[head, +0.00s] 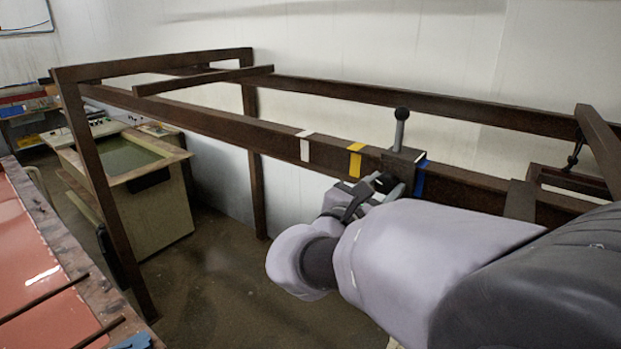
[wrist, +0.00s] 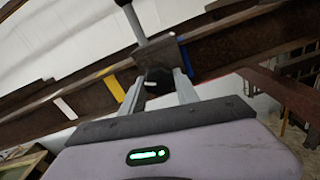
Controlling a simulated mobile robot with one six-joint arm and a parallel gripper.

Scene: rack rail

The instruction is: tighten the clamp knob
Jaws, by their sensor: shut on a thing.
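The clamp is a dark block (head: 405,160) on the brown rail (head: 330,152), with a grey upright lever (head: 399,131) topped by a black ball. The block also shows in the wrist view (wrist: 161,55), with the lever rising from it. The dark clamp knob (wrist: 157,76) sits on the near face of the block, below the lever. My gripper (wrist: 160,84) is shut on the knob, one grey finger on each side. In the head view my gripper (head: 376,190) reaches the rail from the front, and the knob is mostly hidden by the fingers.
White tape (head: 305,146), yellow tape (head: 355,160) and blue tape (head: 421,178) mark the rail; the block stands between yellow and blue, close against blue. A dark strap (head: 521,200) crosses the rail farther right. A beige tank (head: 140,190) stands left. Floor below the rail is open.

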